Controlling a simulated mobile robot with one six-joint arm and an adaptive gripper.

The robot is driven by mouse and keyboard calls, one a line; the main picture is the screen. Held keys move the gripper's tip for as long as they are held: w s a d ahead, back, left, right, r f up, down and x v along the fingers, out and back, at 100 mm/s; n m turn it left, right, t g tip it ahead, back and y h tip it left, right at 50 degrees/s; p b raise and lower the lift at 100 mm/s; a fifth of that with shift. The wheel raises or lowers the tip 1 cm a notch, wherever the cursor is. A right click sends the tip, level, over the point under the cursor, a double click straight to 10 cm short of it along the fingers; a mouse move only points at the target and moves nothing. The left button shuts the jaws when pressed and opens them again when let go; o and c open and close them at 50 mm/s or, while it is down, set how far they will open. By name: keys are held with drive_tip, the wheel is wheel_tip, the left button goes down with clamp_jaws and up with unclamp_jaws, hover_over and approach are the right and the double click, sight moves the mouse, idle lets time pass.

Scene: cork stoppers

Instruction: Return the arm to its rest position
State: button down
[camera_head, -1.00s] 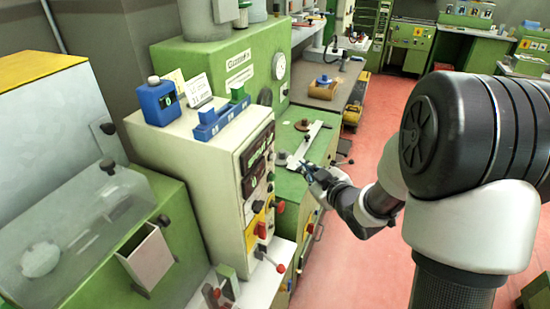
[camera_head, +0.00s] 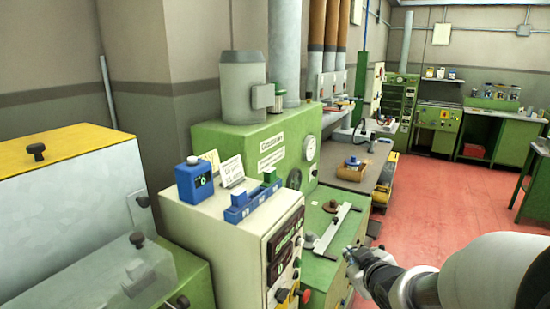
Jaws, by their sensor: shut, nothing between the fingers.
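My gripper (camera_head: 352,259) shows at the lower right of the head view, at the end of my grey and white arm. It is shut and small in the picture, with nothing seen in it. It is in front of the right side of the green machine top (camera_head: 318,217), near a flat metal bar (camera_head: 333,228) that lies there. I cannot tell how far apart they are. The rest of my arm runs out of the picture at the lower right.
A cream control cabinet (camera_head: 228,247) carries a blue device (camera_head: 194,184) and a blue tray (camera_head: 250,205). A green machine (camera_head: 226,137) stands behind it. A bench (camera_head: 370,172) with a brown object (camera_head: 351,171) is farther back. The red floor (camera_head: 450,200) on the right is open.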

drive_tip(key=s+a+r+m+g, duration=0.1)
drive_tip(key=s+a+m+g, duration=0.1)
drive_tip(key=s, duration=1.3)
drive_tip(key=s+a+r+m+g, duration=0.1)
drive_tip(key=s+a+m+g, duration=0.2)
drive_tip(key=s, duration=1.2)
drive_tip(key=shift+r+m+g, duration=0.35)
drive_tip(key=shift+m+g, duration=0.05)
drive_tip(key=shift+g, duration=0.7)
